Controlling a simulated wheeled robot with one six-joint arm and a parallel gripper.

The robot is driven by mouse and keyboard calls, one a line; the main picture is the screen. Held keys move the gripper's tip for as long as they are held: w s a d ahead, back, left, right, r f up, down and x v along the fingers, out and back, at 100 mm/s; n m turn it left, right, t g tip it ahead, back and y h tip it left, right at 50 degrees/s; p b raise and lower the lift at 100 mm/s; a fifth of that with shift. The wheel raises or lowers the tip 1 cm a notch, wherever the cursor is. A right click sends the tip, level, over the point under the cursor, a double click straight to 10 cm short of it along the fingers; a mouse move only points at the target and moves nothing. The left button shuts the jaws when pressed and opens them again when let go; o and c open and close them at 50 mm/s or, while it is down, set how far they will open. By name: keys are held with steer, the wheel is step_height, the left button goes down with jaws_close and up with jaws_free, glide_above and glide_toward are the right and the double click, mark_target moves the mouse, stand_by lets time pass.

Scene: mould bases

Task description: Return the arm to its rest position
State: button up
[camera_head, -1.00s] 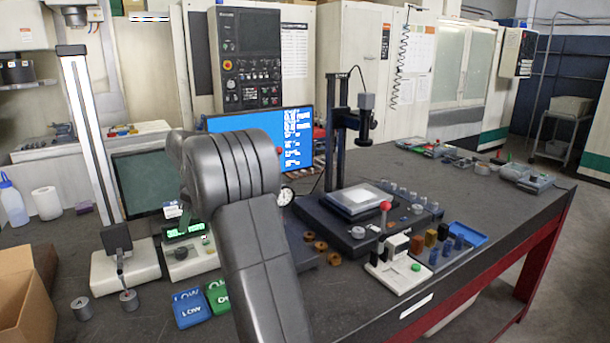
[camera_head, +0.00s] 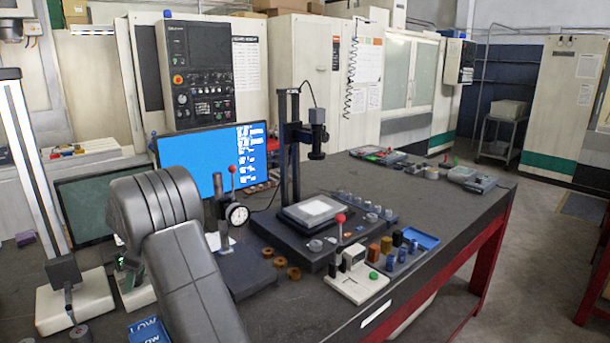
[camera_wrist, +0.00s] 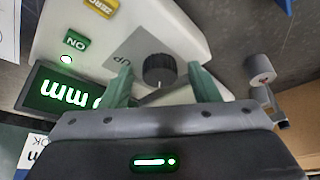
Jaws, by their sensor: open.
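In the head view my grey arm fills the lower left and hides much of this instrument (camera_head: 138,294).
A dial gauge stand (camera_head: 238,214) is just right of my arm. A camera stand (camera_head: 289,150), a white fixture (camera_head: 356,285) and a blue tray (camera_head: 422,239) are farther right on the dark bench (camera_head: 440,185). A tall column gauge (camera_head: 30,165) stands at left. A cardboard box (camera_wrist: 300,115) edges the wrist view.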

steer(key=b+v, duration=0.2)
steer(key=v, duration=1.1)
steer(key=p+x, duration=0.2)
steer(key=x, duration=1.1)
steer(key=shift+a+f, duration=0.1)
steer(key=shift+f, duration=0.05)
steer(key=shift+s+r+m+t+p, duration=0.1)
steer(key=shift+r+m+t+p, duration=0.15)
steer(key=shift+m, duration=0.2)
steer(key=shift+s+r+m+t+p, duration=0.15)
steer(key=shift+m+p, duration=0.15)
steer(key=shift+m, duration=0.15)
steer(key=shift+f+m+t+h+p, duration=0.15)
steer(key=shift+m+t+p, duration=0.45)
steer(key=shift+m, duration=0.85)
steer(key=shift+f+m+t+h+p, duration=0.1)
steer(key=shift+m+t+h+p, duration=0.4)
steer(key=shift+m, duration=0.95)
steer(key=b+v, duration=0.2)
steer(key=v, duration=1.2)
steer(key=shift+d, duration=0.2)
steer(key=shift+w+y, duration=0.15)
steer(key=shift+y, duration=0.1)
